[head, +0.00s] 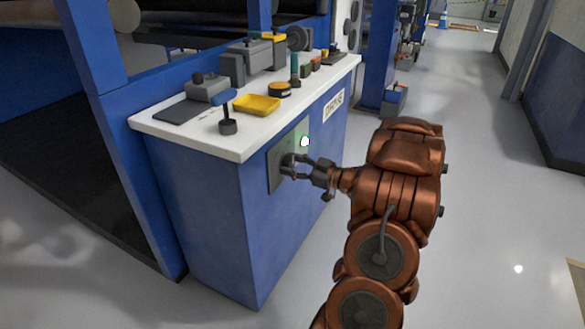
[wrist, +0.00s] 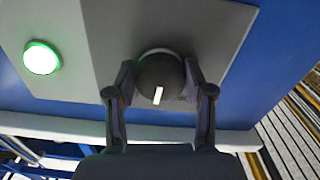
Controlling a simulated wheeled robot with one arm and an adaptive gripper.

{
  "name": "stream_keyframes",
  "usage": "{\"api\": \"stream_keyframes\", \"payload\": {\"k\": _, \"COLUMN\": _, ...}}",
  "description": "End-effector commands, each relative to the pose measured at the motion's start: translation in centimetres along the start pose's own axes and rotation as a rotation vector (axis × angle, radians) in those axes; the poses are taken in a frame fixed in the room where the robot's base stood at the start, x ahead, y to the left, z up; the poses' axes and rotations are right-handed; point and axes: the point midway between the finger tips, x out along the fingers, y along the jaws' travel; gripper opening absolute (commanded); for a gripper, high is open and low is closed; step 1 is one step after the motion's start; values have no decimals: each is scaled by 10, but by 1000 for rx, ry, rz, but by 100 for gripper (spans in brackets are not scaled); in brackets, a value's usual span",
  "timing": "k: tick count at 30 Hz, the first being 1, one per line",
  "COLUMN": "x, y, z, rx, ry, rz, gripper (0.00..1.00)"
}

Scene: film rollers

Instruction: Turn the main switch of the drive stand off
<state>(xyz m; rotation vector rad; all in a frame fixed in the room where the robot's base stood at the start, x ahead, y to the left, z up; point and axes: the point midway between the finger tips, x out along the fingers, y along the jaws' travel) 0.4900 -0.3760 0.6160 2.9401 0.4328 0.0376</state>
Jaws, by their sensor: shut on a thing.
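The drive stand (head: 215,205) is a blue cabinet with a white top and a sign on its side. A grey switch plate (head: 274,172) is on its side face, with a lit green lamp (head: 305,141) that also shows in the wrist view (wrist: 41,58). The main switch is a round dark knob (wrist: 160,78) with a white pointer mark, seen in the wrist view pointing down towards my gripper's palm and slightly tilted. My gripper (wrist: 160,92) is shut on the knob, one finger on each side. In the head view my gripper (head: 294,166) covers most of the knob.
A blue frame post (head: 130,150) stands at the left. The grey floor (head: 480,200) at the right is clear. A small toolbox (head: 393,98) stands farther back.

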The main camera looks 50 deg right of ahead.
Motion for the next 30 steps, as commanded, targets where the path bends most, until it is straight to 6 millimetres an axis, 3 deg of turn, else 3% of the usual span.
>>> {"api": "stream_keyframes", "payload": {"k": 15, "x": 0, "y": 1, "z": 3, "rx": -459, "ry": 0, "rz": -1, "gripper": 18}}
{"api": "stream_keyframes", "payload": {"k": 30, "x": 0, "y": 3, "z": 0, "rx": -667, "ry": 0, "rz": 0, "gripper": 18}}
